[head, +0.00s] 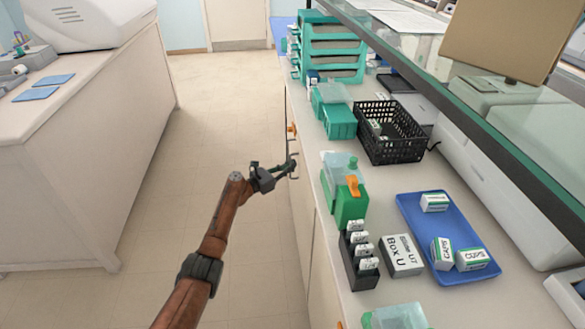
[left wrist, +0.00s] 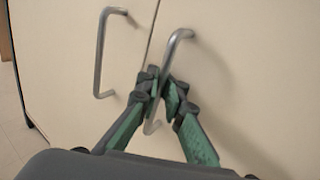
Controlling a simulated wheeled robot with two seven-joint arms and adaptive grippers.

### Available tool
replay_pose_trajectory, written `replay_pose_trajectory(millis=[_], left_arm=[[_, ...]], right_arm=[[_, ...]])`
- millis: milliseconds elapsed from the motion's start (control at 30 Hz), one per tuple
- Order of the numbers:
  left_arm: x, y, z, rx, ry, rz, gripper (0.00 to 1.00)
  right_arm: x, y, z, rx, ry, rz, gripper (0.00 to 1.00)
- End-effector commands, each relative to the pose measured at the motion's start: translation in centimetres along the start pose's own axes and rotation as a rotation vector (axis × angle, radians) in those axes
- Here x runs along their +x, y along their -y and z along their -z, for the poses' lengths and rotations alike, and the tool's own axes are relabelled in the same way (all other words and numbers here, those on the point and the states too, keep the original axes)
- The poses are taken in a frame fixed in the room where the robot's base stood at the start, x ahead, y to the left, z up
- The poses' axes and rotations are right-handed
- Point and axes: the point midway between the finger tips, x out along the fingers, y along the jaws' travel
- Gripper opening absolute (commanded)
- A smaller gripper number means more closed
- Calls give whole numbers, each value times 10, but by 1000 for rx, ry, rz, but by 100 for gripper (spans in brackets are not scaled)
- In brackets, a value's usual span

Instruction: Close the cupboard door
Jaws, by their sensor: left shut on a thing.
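The cupboard doors are cream panels below the counter's left edge in the head view. In the left wrist view, the left door (left wrist: 60,70) and the right door (left wrist: 250,70) meet at a narrow dark seam. Each has a grey bar handle: the left handle (left wrist: 98,55) is free, and the right handle (left wrist: 178,36) passes between my fingers. My left gripper (left wrist: 165,92) is shut on that right handle, and it also shows in the head view (head: 284,168). The doors look nearly flush; I cannot tell whether one is slightly ajar. My right gripper is not in view.
The counter above holds a black basket (head: 412,151), a green box (head: 348,200), a blue tray (head: 413,212) with small boxes, and a white box (head: 401,256). A second bench (head: 100,150) stands left. The floor (head: 190,130) between is clear.

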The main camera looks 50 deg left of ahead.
Motion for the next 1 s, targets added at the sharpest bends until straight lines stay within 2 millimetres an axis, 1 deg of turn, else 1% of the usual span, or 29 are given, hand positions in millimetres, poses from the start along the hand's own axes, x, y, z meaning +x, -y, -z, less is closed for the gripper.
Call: replay_pose_trajectory(millis=[33, 200, 233, 333, 767, 867, 1000], left_arm=[[1, 4, 5, -5, -6, 9, 0], [1, 5, 6, -5, -7, 11, 0], [1, 6, 6, -5, -7, 11, 7], [1, 5, 6, -5, -6, 10, 13], [-2, 2, 3, -1, -3, 4, 13], [-8, 1, 3, 0, -3, 3, 13], [-24, 1, 4, 2, -5, 3, 13]], right_arm=[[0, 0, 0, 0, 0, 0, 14], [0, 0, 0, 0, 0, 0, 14], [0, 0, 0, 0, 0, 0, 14], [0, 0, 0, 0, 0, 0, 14], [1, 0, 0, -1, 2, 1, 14], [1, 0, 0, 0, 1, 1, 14], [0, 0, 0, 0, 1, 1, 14]])
